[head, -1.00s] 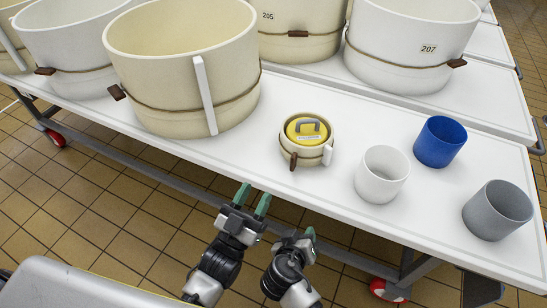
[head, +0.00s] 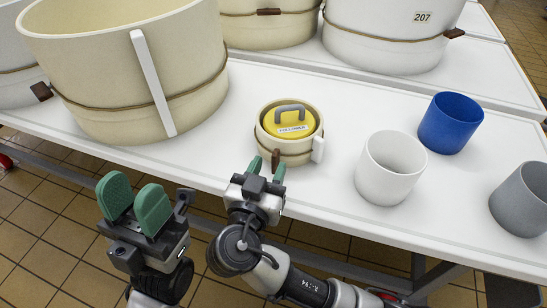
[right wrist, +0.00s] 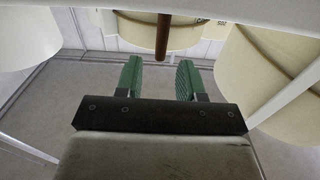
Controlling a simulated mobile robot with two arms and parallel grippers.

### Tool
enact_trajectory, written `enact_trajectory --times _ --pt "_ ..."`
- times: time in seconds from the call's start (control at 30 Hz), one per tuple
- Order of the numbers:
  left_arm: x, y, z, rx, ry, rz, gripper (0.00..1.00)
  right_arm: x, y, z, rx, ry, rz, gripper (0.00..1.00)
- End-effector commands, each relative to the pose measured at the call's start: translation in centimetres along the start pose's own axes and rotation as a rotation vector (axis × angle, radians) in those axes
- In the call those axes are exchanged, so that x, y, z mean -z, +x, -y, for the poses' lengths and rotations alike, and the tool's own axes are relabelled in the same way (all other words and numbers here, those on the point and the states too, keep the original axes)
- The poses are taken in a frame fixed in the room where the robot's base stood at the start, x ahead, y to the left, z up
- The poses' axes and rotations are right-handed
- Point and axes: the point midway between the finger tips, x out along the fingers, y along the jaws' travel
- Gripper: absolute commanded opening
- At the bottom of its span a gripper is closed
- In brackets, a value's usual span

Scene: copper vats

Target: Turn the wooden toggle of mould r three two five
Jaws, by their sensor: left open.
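A small cream mould (head: 309,150) with a yellow lid (head: 302,121) and grey handle stands near the table's front edge; I cannot read a number on it. Its brown wooden toggle (head: 276,160) hangs at the front, and shows in the right wrist view (right wrist: 162,37) between the lines of the fingers, close to the tips. My right gripper (head: 267,170) is open just in front of the toggle; its green fingers show apart in the right wrist view (right wrist: 160,70). Contact cannot be told. My left gripper (head: 134,200) is open and empty, left of it, in front of the table.
A large cream vat (head: 85,75) with a white upright strip (head: 152,85) stands left of the small mould. To the right are a white cup (head: 390,170), a blue cup (head: 450,123) and a grey cup (head: 522,200). A vat marked 207 (head: 385,40) stands behind. The table's front edge is close.

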Motion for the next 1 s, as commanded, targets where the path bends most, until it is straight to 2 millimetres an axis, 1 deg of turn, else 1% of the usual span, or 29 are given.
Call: enact_trajectory --times 0.03,0.1,0.23,0.37,0.6,0.83,0.87,1.0 --pt "-0.1 -0.4 0.0 0.0 0.0 0.0 0.43 -0.1 1.0 -0.1 -0.002 -0.001 -0.005 0.38" --pt "-0.2 -0.5 0.0 -0.001 0.0 -0.001 0.43 -0.1 2.0 0.0 -0.002 -0.002 -0.003 0.38" --pt "-0.3 -0.4 0.0 -0.006 0.001 -0.01 0.43 -0.1 3.2 0.0 -0.001 -0.002 -0.001 0.38" --pt "-0.3 -0.4 0.0 -0.007 0.001 -0.009 0.43 0.0 3.7 0.0 -0.001 -0.001 0.001 0.38" --pt "-0.4 -0.3 0.0 -0.006 0.001 -0.007 0.43 0.0 3.8 0.0 -0.001 -0.001 0.002 0.38" --pt "-0.3 -0.3 0.0 -0.006 0.001 -0.008 0.43 0.0 3.7 0.0 0.0 -0.001 0.002 0.03" --pt "-0.3 -0.3 0.0 -0.006 0.001 -0.008 0.43 0.0 3.7 0.0 0.0 -0.001 0.002 0.0" --pt "-0.3 -0.3 0.0 -0.006 0.001 -0.008 0.43 0.0 3.7 0.0 0.0 -0.002 0.002 0.0"
